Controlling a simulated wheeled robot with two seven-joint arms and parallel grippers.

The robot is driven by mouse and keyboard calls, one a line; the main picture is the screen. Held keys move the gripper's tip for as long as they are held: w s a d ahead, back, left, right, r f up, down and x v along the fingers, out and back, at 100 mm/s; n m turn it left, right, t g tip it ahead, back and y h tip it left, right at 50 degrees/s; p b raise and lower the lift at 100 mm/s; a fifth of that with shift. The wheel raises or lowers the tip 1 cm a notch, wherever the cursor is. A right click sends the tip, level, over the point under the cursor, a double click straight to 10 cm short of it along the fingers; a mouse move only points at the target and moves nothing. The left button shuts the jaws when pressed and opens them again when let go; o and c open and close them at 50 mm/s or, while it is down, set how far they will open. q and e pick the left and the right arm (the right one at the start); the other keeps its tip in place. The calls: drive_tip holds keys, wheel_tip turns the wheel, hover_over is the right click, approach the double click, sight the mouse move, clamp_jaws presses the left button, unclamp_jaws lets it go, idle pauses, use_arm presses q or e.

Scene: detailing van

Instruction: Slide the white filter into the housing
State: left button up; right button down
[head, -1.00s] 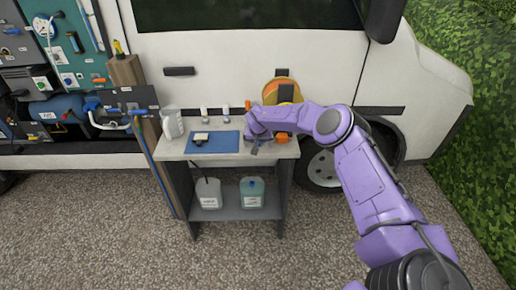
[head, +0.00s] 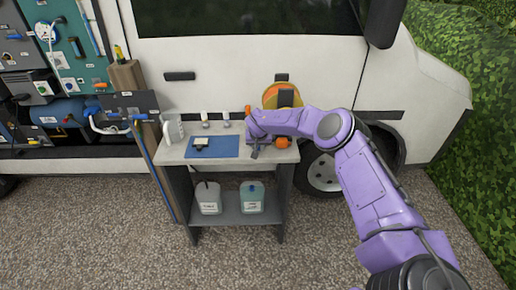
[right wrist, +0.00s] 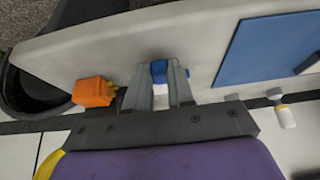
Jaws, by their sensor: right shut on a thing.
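My right gripper (head: 255,150) is low over the right part of the grey worktop (head: 174,154). In the right wrist view, the fingers of this gripper (right wrist: 160,78) are shut on a small blue piece (right wrist: 159,68). The fingers hide most of it, so I cannot tell if it belongs to the white filter. Two small white items, one on the left (head: 205,118) and one on the right (head: 226,117), stand at the back of the worktop. I cannot make out the housing for certain. My left gripper is not in view.
A blue mat (head: 225,149) with a small pale item (head: 201,142) lies left of the gripper. An orange block (right wrist: 93,91) is close beside the fingers. A white jug (head: 172,127) stands at the left end. The van door (head: 230,60) rises behind.

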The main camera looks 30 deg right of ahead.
drive_tip(key=shift+r, duration=0.3)
idle(0.4)
drive_tip(key=shift+r+p, duration=1.6)
drive_tip(key=shift+r, duration=0.85)
